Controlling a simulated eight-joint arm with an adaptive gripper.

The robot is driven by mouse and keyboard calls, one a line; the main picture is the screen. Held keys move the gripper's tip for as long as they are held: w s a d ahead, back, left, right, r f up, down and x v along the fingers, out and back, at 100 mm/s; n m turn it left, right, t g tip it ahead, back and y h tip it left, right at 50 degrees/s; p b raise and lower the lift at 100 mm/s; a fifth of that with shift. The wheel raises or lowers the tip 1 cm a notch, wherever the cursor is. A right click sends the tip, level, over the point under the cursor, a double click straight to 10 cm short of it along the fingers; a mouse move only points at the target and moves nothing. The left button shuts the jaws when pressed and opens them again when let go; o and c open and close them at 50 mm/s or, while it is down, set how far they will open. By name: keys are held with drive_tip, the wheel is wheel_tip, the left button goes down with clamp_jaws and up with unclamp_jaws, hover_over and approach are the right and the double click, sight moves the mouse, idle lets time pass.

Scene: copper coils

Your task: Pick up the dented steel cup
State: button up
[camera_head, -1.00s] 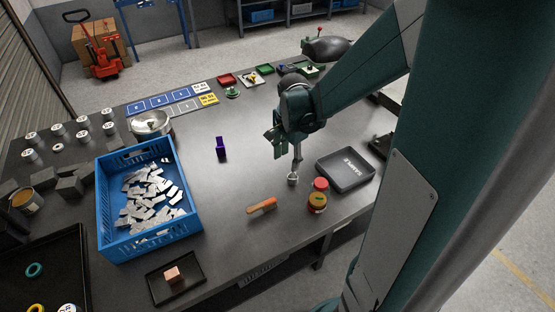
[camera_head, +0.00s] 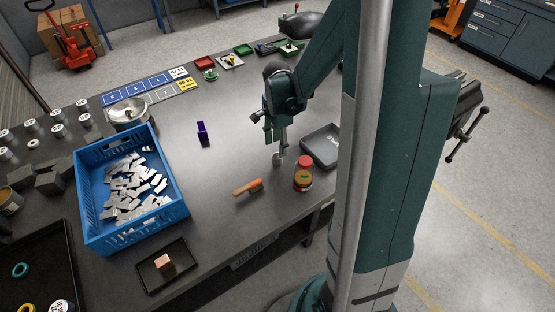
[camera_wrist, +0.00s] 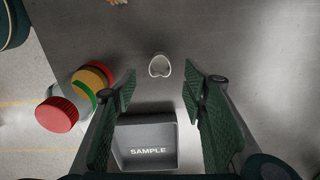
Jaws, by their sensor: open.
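The dented steel cup (camera_head: 278,160) is small and grey and stands on the dark table, near the tray and the jar. In the wrist view the cup (camera_wrist: 159,66) shows from above, its rim pinched into a heart-like shape. My gripper (camera_head: 277,143) is above the cup in the head view, its fingers pointing down. In the wrist view my gripper (camera_wrist: 160,92) is open and empty, and the cup appears just beyond the gap between the fingertips. The fingers do not visibly touch it.
A red-lidded jar (camera_head: 303,176) stands close to the cup. A grey tray (camera_head: 323,145), marked SAMPLE in the wrist view (camera_wrist: 148,153), lies beside it. An orange-handled tool (camera_head: 248,187) lies to the left. A blue crate (camera_head: 177,212) of metal pieces is farther left.

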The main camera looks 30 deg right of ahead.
sight(278, 157)
drive_tip(key=shift+f, duration=1.15)
drive_tip(key=shift+f, duration=0.1)
drive_tip(key=shift+f+b, duration=0.8)
drive_tip(key=shift+f, duration=1.7)
drive_tip(key=shift+c, duration=0.7)
drive_tip(key=c, duration=0.8)
